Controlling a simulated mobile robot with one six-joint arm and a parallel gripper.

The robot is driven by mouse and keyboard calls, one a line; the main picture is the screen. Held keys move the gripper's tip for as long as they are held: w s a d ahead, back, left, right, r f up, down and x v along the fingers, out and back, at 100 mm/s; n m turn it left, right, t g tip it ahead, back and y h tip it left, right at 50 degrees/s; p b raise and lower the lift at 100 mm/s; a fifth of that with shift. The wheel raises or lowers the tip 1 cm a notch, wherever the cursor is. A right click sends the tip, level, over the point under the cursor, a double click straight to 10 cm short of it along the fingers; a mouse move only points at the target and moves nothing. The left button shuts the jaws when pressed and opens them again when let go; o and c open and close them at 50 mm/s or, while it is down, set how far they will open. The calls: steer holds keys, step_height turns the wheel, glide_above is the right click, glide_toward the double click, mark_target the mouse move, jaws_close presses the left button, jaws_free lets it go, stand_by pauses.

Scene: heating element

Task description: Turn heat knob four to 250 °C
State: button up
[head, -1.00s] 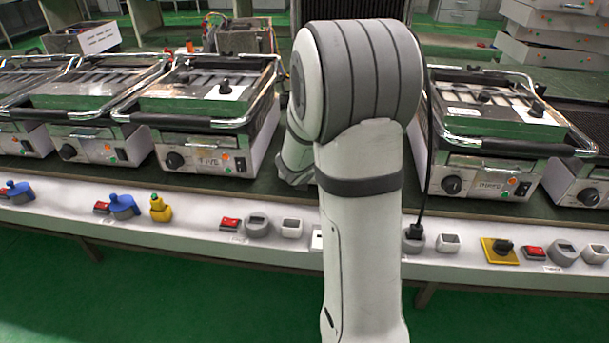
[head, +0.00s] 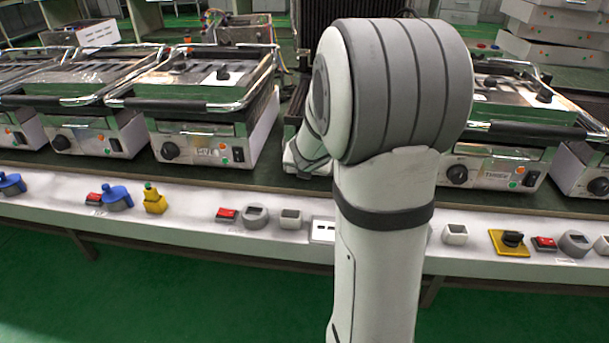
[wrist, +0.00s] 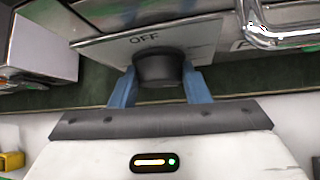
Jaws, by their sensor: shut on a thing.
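In the wrist view a dark round knob (wrist: 158,66) sits on a pale front panel (wrist: 203,38), below the printed word OFF. My gripper (wrist: 161,84) has one blue finger on each side of the knob and is shut on it. No pointer mark on the knob is visible, so its setting cannot be read. A second label at the right of the panel is cut off by the handle. In the head view my arm hides the gripper and the held knob.
A shiny metal handle (wrist: 268,38) is close at the upper right of the wrist view. In the head view, contact grills (head: 200,140) (head: 515,160) stand on both sides of my arm. Switches, such as a yellow one (head: 154,202), line the white bench edge (head: 190,235).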

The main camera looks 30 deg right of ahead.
steer(key=t+y+b, duration=0.1)
steer(key=b, duration=0.2)
steer(key=f+m+y+b, duration=0.1)
steer(key=b, duration=0.2)
steer(key=shift+d+t, duration=0.1)
steer(key=shift+t, duration=0.3)
steer(key=m+t+y+b, duration=0.1)
steer(key=b, duration=0.2)
steer(key=shift+s+d+m+y+b, duration=0.1)
steer(key=shift+m+y+b, duration=0.2)
steer(key=shift+b, duration=0.05)
steer(key=shift+r+m+t+y, duration=0.25)
steer(key=shift+m+t+y, duration=0.2)
steer(key=shift+t, duration=0.35)
steer(key=shift+f+m+t+y+b, duration=0.1)
steer(key=shift+m+t+y+b, duration=0.2)
steer(key=shift+m+t+y, duration=0.95)
steer(key=shift+m+t, duration=0.8)
steer(key=shift+t, duration=0.25)
steer(key=o, duration=1)
steer(key=shift+f, duration=0.1)
steer(key=shift+c, duration=0.2)
